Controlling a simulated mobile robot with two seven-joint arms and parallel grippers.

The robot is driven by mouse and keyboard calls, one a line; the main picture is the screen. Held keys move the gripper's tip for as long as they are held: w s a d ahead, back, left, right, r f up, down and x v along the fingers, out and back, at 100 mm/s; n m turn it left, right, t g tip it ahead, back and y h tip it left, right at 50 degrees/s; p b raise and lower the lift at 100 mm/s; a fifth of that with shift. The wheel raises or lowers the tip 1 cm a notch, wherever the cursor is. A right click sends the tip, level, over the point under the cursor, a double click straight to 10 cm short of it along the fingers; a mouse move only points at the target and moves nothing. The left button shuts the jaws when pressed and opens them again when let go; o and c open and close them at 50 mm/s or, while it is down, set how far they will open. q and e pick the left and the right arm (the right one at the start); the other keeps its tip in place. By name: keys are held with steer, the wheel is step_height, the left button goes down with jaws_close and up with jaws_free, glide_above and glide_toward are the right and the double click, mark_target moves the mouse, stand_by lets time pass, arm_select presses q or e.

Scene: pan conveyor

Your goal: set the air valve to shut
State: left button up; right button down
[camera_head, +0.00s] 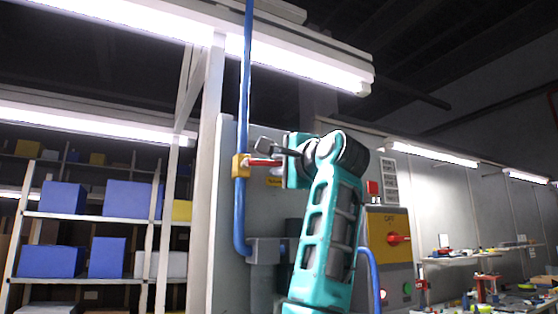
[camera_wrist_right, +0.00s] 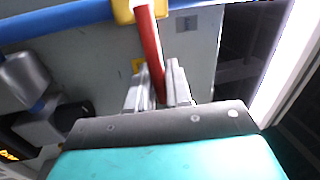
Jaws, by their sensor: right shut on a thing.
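The air valve has a yellow body (camera_head: 240,166) on a vertical blue pipe (camera_head: 242,110) at the grey cabinet's left edge in the head view. Its red handle (camera_head: 262,162) sticks out to the right, roughly level and crosswise to the pipe. My right gripper (camera_head: 279,156) is shut on the handle's outer part. In the right wrist view, the red handle (camera_wrist_right: 149,45) runs from the yellow body (camera_wrist_right: 123,10) down between the fingers of the right gripper (camera_wrist_right: 159,88). My left gripper is not in view.
A grey cabinet (camera_head: 226,215) stands behind the pipe. A yellow panel with a red switch (camera_head: 398,239) is right of my arm. Shelves with blue boxes (camera_head: 63,197) stand at the left. A bright lamp (camera_head: 310,68) hangs above.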

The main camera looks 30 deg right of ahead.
steer(key=shift+f+m, duration=0.3)
steer(key=shift+m, duration=0.2)
steer(key=c, duration=1.2)
jaws_free()
steer(key=shift+s, duration=0.1)
arm_select(q)
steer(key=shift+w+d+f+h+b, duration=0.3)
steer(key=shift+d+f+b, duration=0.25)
steer(key=shift+b, duration=0.85)
arm_select(e)
steer(key=shift+s+a+f, duration=0.1)
steer(key=shift+s+f, duration=0.3)
steer(key=shift+s, duration=1.7)
steer(key=shift+s+a+f, duration=0.15)
steer(key=shift+s+f, duration=0.3)
steer(key=shift+s, duration=1.6)
steer(key=shift+s+a+f, duration=0.1)
steer(key=shift+s+f, duration=0.3)
steer(key=shift+s, duration=1.7)
